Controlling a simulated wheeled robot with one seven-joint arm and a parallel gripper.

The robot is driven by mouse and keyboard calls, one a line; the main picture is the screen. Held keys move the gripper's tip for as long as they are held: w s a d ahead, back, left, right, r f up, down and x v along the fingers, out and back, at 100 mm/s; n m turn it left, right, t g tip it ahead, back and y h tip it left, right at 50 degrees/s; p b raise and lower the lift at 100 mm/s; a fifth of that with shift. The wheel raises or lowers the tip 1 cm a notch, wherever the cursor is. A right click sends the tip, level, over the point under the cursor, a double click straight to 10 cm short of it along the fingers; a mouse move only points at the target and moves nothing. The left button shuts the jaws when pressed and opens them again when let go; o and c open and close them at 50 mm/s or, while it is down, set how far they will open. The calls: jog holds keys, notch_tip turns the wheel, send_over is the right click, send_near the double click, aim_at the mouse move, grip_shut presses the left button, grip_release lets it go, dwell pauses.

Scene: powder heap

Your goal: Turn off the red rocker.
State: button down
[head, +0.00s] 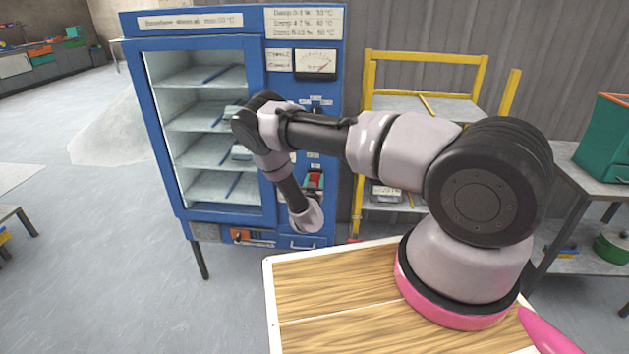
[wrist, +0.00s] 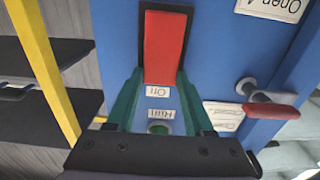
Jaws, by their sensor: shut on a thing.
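The red rocker (wrist: 165,48) sits in a dark frame on the blue panel in the wrist view, with an "Off" label, upside down, just below it in the picture. My gripper (wrist: 160,76) has its two teal fingers on either side of the rocker's near end, shut on it. In the head view my arm reaches across to the blue cabinet's right-hand panel (head: 325,115). A small red part shows there beside my wrist, and the fingers are mostly hidden.
A green round lamp (wrist: 158,128) lies between the fingers. A red-gripped lever (wrist: 270,112) stands out to the right. The cabinet (head: 155,130) has glazed shelves; a yellow rack (head: 425,57) stands right of it. A powder heap (head: 110,130) lies on the floor at left.

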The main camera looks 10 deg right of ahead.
jog(key=shift+s+a+f+t+h, duration=0.1)
jog(key=shift+s+f+t+h, duration=0.1)
jog(key=shift+t, duration=0.35)
jog(key=shift+s+f+t+h, duration=0.1)
jog(key=shift+f+t+h, duration=0.1)
jog(key=shift+t, duration=0.35)
jog(key=shift+c, duration=1.4)
grip_release()
jog(key=v, duration=1)
jog(key=shift+s, duration=0.35)
jog(key=shift+s+a+f, duration=0.1)
jog(key=shift+a+f, duration=0.05)
